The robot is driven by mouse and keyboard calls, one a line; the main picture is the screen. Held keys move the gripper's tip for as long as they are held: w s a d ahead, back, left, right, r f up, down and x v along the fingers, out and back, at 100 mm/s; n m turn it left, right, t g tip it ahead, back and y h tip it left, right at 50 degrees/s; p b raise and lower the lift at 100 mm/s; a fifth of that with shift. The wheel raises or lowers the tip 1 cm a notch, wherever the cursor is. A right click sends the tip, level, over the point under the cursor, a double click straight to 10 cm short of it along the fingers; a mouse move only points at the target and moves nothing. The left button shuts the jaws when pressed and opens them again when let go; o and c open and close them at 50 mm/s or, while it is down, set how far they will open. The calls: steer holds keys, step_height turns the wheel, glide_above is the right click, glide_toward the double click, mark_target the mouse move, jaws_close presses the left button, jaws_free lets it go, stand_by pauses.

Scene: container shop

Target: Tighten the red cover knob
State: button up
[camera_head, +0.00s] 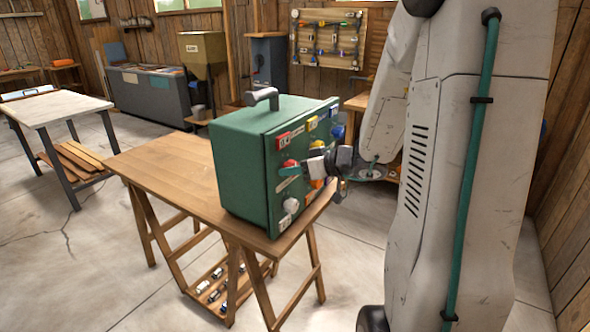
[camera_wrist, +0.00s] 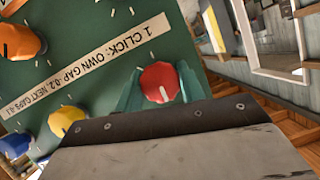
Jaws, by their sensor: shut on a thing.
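The red cover knob (camera_wrist: 160,82) is on the front panel of a green box (camera_head: 237,165), and it also shows in the head view (camera_head: 289,163). It has a pale mark on its face. My gripper (camera_wrist: 160,88) has its teal fingers on either side of the knob and is shut on it. In the head view my gripper (camera_head: 303,168) reaches the panel from the right, and the wrist hides part of the panel. A white strip (camera_wrist: 95,68) beside the knob reads "1 CLICK: OWN GAP -0.2, NEXT GAPS -0.1".
Orange (camera_wrist: 20,40), yellow (camera_wrist: 66,121) and blue (camera_wrist: 15,146) knobs are close by on the panel. The box stands on a wooden table (camera_head: 165,165), whose left part is clear. A pale-topped table (camera_head: 55,107) stands at the left.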

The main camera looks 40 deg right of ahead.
steer(key=m+y, duration=0.1)
steer(key=m, duration=0.1)
steer(key=shift+d+m+y, duration=0.1)
steer(key=shift+m+y, duration=0.3)
steer(key=m+y, duration=0.2)
steer(key=m, duration=0.1)
steer(key=shift+f, duration=0.1)
steer(key=m+y, duration=0.1)
steer(key=m, duration=0.2)
steer(key=shift+m+y, duration=0.4)
steer(key=shift+m+t+y, duration=0.6)
steer(key=shift+m+t, duration=0.2)
steer(key=shift+m, duration=1.3)
steer(key=o, duration=1)
